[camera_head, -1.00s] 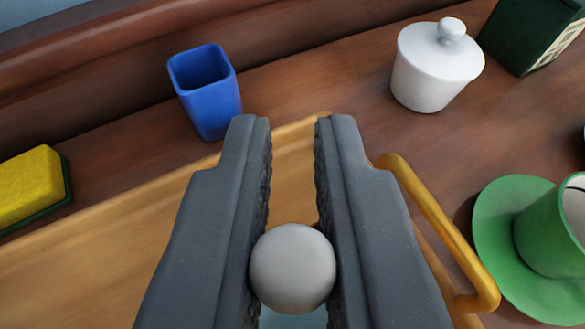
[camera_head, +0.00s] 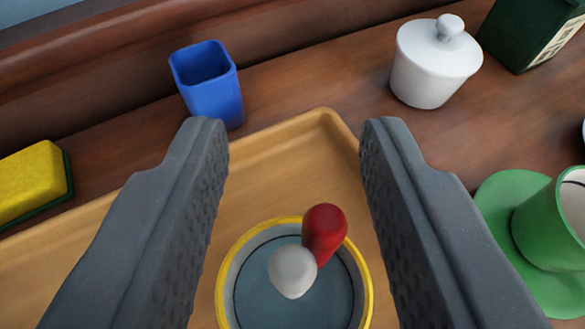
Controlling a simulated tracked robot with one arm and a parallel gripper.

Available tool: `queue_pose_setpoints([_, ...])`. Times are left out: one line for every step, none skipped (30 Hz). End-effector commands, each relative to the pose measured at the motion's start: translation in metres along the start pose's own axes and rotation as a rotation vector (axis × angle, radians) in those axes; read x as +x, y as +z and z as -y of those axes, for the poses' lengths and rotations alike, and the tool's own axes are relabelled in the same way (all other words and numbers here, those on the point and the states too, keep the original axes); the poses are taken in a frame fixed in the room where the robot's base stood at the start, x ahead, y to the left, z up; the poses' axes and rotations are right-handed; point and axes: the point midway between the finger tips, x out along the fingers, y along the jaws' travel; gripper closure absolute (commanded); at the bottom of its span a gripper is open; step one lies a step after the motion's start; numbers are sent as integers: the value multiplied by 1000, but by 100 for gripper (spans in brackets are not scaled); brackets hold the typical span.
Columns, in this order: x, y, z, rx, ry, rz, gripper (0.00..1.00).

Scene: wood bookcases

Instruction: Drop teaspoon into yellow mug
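A mug with a yellow rim (camera_head: 233,246) stands on a yellow-brown tray at the bottom middle, seen from above with a blue-grey inside. A white rounded handle end (camera_head: 292,272), which looks like the teaspoon's, shows within the mug's opening. A red rounded handle end (camera_head: 324,231) is right beside it. The parts below both ends are hidden, so I cannot tell how deep they sit. My gripper (camera_head: 290,135) is open above the mug, its fingers on either side and clear of both handle ends.
The tray (camera_head: 285,150) lies on a wooden surface. Behind it stand a blue cup (camera_head: 210,90) and a lidded white pot (camera_head: 430,65). A yellow sponge (camera_head: 28,185) is left. A green cup (camera_head: 550,225) on a green saucer (camera_head: 495,205) is right, and a dark green box (camera_head: 530,30) back right.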

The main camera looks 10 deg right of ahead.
Motion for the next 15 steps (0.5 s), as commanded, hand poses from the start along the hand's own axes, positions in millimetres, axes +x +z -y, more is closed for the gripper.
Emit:
queue_pose_setpoints([-6,3,1,-1,-1,0,63])
queue_pose_setpoints([-9,5,1,0,-1,1,63])
queue_pose_setpoints([-14,8,0,0,0,2,63])
queue_pose_setpoints([-18,10,0,0,1,2,63])
queue_pose_setpoints([-22,10,0,-1,0,1,63])
queue_pose_setpoints([-26,12,0,-1,0,0,63])
queue_pose_setpoints([-30,13,0,-1,0,0,63])
queue_pose_setpoints([-33,15,0,-1,0,0,63])
queue_pose_setpoints([-38,17,0,-1,0,1,63])
queue_pose_setpoints([-41,20,0,-2,0,2,63])
queue_pose_setpoints([-45,21,0,-2,1,2,63])
queue_pose_setpoints([-50,23,0,-2,1,2,63])
queue_pose_setpoints([-54,24,0,-1,1,1,63])
queue_pose_setpoints([-57,25,0,-1,0,0,63])
queue_pose_setpoints([-62,26,0,-1,-1,-1,63])
